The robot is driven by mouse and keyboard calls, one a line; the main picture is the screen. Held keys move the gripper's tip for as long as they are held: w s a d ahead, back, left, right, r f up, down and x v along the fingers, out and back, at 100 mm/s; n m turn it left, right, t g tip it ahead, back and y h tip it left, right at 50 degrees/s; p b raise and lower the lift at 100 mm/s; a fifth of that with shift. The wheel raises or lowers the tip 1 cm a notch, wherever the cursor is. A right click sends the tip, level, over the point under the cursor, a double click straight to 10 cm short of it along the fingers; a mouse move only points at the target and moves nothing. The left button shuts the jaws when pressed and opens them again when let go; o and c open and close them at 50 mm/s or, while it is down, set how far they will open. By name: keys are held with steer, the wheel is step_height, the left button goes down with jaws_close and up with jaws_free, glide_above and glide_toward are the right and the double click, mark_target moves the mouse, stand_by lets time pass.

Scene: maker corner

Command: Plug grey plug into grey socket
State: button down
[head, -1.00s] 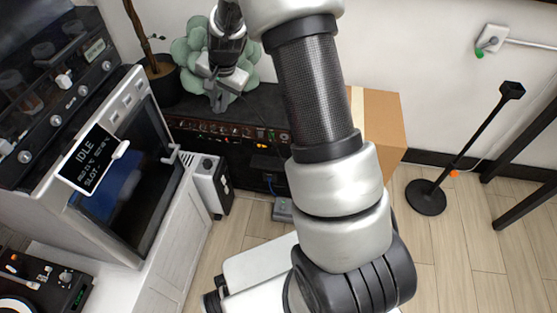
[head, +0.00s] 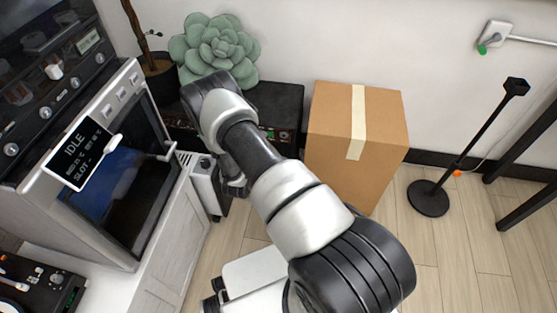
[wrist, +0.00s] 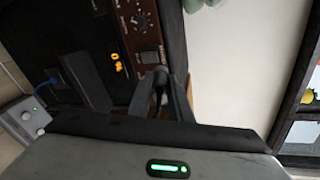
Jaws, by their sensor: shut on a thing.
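In the wrist view my gripper (wrist: 160,80) is shut, its fingers meeting on a small dark grey piece (wrist: 159,92) with a dark cable-like strand. It looks like the grey plug, but it is mostly hidden between the fingers. The gripper is in front of the brown control panel (wrist: 138,40) of a black amplifier-like cabinet (wrist: 85,20); I cannot tell whether the piece touches it. No grey socket can be made out clearly. In the head view my arm hides the gripper and the plug.
A cardboard box (head: 335,120) stands right of the black cabinet (head: 285,97). A succulent (head: 215,50) is behind. The white oven unit (head: 150,235) is on the left. A grey box with knobs (wrist: 22,120) sits low beside the cabinet. A black stand (head: 428,198) is at right.

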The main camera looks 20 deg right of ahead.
steer(key=s+d+f+m+h, duration=0.2)
steer(key=s+d+f+h, duration=0.1)
steer(key=s, duration=0.4)
steer(key=shift+d+f+m+g, duration=0.3)
steer(key=shift+d+m, duration=0.1)
steer(key=shift+d, duration=0.05)
steer(key=shift+b, duration=0.3)
steer(key=shift+w+d+b, duration=0.3)
steer(key=shift+w+d, duration=0.25)
steer(key=shift+w, duration=0.25)
steer(key=shift+w+d+b, duration=0.25)
steer(key=shift+w+d, duration=0.3)
steer(key=shift+w, duration=0.2)
steer(key=shift+w+d+b, duration=0.3)
steer(key=shift+w+d, duration=0.25)
steer(key=shift+w, duration=0.25)
steer(key=shift+a, duration=0.15)
steer(key=shift+w+d, duration=0.35)
steer(key=shift+w, duration=0.1)
